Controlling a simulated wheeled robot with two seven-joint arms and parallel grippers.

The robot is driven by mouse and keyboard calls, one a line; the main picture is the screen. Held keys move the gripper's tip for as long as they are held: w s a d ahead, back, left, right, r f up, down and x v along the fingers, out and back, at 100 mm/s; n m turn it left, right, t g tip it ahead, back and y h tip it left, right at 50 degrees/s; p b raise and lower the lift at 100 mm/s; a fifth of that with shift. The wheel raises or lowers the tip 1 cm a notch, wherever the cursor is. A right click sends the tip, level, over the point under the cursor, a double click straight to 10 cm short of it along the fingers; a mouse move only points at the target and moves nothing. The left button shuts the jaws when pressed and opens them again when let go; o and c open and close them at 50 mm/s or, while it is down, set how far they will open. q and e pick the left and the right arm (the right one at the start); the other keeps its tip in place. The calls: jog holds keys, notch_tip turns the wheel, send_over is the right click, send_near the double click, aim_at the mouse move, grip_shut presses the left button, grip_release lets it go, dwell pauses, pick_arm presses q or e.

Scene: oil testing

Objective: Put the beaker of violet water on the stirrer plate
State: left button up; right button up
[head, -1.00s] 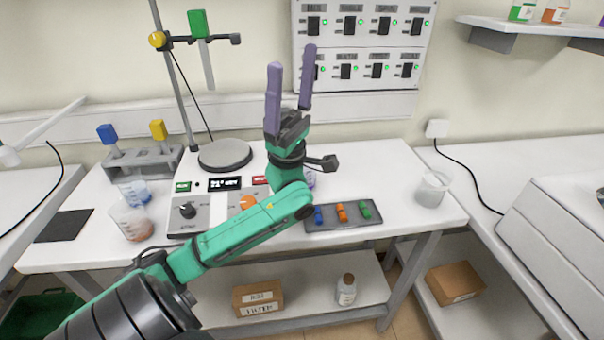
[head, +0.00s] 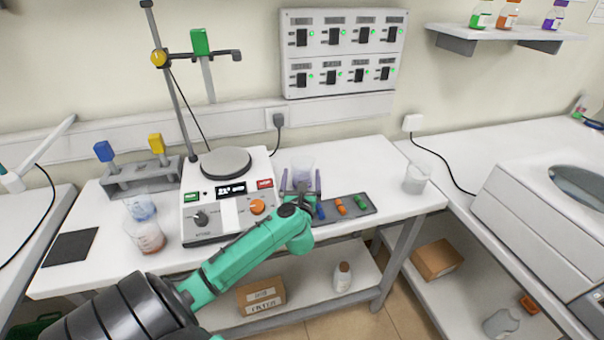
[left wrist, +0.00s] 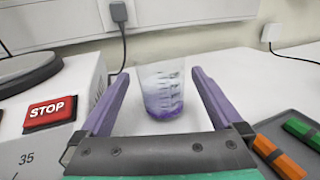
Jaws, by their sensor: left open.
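The beaker of violet water (head: 302,170) stands on the white table just right of the stirrer. It also shows in the left wrist view (left wrist: 163,90), clear with violet liquid at its bottom. My left gripper (head: 301,183) is open, with its violet fingers on either side of the beaker; the wrist view shows the fingers (left wrist: 160,98) apart, with gaps beside the glass. The stirrer's round grey plate (head: 226,162) is bare. Its edge shows at the upper left of the wrist view (left wrist: 25,72). My right gripper is not in view.
The stirrer body (head: 228,205) with its red STOP button (left wrist: 52,112) stands close left of my gripper. A tray of coloured pieces (head: 342,207) lies close right. Beakers with blue (head: 141,207) and orange (head: 148,238) liquid stand left. An upright rod (head: 172,85) stands behind the plate.

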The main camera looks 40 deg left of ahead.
aim_at(303, 160)
pick_arm(q)
jog(key=x, duration=0.4)
jog(key=shift+w+a+r+p, duration=0.1)
jog(key=shift+w+r+p, duration=0.1)
jog(key=shift+p, duration=0.2)
jog(key=shift+w+a+f, duration=0.15)
jog(key=shift+w+f, duration=0.05)
jog(key=shift+s+r, duration=0.15)
jog(key=c, duration=0.7)
grip_shut()
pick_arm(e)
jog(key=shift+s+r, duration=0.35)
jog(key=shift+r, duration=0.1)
